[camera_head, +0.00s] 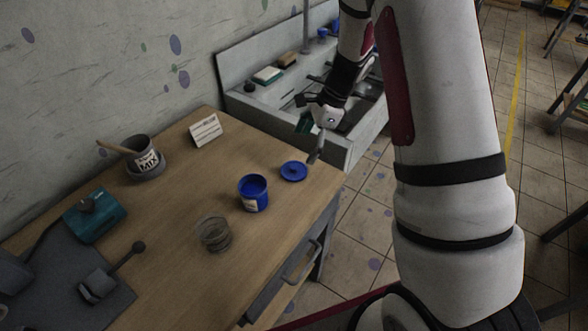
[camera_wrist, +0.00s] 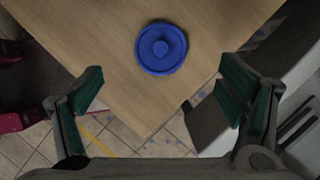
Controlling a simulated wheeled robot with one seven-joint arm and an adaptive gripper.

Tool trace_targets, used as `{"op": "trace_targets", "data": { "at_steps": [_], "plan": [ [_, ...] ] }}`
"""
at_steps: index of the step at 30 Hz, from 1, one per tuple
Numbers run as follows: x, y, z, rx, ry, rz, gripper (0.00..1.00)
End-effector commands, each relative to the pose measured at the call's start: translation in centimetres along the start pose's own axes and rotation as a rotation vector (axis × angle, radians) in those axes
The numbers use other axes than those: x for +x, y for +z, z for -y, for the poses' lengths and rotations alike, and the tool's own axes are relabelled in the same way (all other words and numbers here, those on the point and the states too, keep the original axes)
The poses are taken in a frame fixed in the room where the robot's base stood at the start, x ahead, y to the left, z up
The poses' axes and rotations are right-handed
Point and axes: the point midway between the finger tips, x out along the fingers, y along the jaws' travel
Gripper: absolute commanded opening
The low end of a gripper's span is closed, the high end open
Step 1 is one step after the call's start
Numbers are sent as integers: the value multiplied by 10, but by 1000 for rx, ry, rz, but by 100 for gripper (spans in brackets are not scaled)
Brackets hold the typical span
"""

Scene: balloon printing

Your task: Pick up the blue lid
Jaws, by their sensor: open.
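The blue lid (camera_head: 293,171) is round with a knob in its middle and lies flat on the wooden table near its right corner. In the wrist view the blue lid (camera_wrist: 161,48) is at the upper middle, ahead of the fingertips, with its knob facing the camera. My gripper (camera_head: 309,142) is above the table's right corner, just above and right of the lid in the head view. In the wrist view my gripper (camera_wrist: 160,82) has its green-padded fingers wide apart, with nothing between them.
An open blue jar (camera_head: 254,194) and a glass jar (camera_head: 214,234) stand left of the lid on the table (camera_head: 180,190). A white card (camera_head: 205,131) and a MIX pot (camera_head: 147,160) are farther back. A sink (camera_head: 262,108) adjoins the table's far right edge.

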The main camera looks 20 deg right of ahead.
Motion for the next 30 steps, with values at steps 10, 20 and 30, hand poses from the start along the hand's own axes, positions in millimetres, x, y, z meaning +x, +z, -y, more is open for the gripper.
{"op": "trace_targets", "data": {
  "at_steps": [10, 20, 30],
  "plan": [
    [34, 0, 0, -1, 1, 0, 88],
    [73, -2, 0, -2, 3, 0, 88],
    [83, -2, 1, -3, 0, 0, 88]
  ]
}}
